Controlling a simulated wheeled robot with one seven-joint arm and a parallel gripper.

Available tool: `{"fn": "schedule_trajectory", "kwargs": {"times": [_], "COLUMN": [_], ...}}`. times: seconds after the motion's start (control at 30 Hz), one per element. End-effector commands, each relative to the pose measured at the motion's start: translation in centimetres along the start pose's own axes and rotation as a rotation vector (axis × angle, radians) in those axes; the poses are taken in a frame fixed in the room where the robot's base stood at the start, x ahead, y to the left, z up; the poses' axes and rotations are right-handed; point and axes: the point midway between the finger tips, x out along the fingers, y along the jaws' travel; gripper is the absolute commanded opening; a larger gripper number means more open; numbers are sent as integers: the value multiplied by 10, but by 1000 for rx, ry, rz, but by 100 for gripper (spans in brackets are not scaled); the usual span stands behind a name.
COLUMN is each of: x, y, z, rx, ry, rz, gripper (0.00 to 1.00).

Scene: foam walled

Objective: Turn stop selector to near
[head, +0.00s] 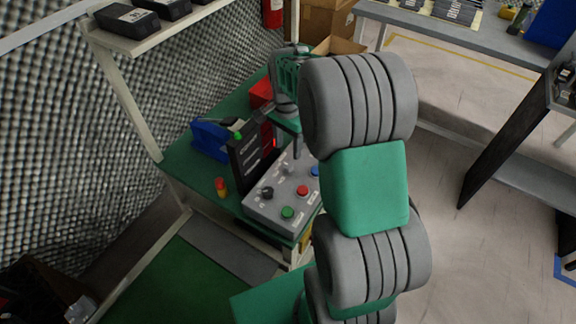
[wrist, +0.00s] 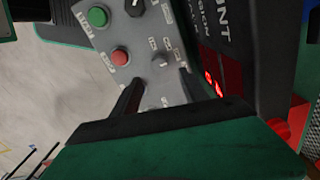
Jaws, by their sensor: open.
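The grey control panel (head: 252,205) sits on the green bench and also shows in the wrist view (wrist: 146,35). A small grey selector knob (wrist: 159,60) is on the panel, just ahead of the gap between my fingertips. Its label is too small to read, so I cannot tell its setting. My gripper (wrist: 159,78) is open, with one dark finger on each side of that gap and nothing between them. In the head view my gripper (head: 297,150) is above the back of the panel, partly hidden by my arm.
The panel also carries a black knob (head: 267,193), a green button (head: 288,212), a red button (head: 302,190) and a blue button (head: 314,171). A dark upright box (head: 247,150) stands close behind the panel.

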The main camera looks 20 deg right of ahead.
Motion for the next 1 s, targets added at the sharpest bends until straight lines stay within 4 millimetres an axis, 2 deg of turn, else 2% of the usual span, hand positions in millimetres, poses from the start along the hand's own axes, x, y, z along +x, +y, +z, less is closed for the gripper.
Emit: {"fn": "schedule_trajectory", "kwargs": {"times": [0.3, 0.4, 0.7, 1.0], "x": [55, 67, 72, 72], "y": [0, 0, 0, 0], "z": [0, 0, 0, 0], "rx": [1, 1, -1, -1], "ry": [-1, 0, 2, 2], "rz": [2, 0, -2, -2], "gripper": [52, 52, 52, 28]}}
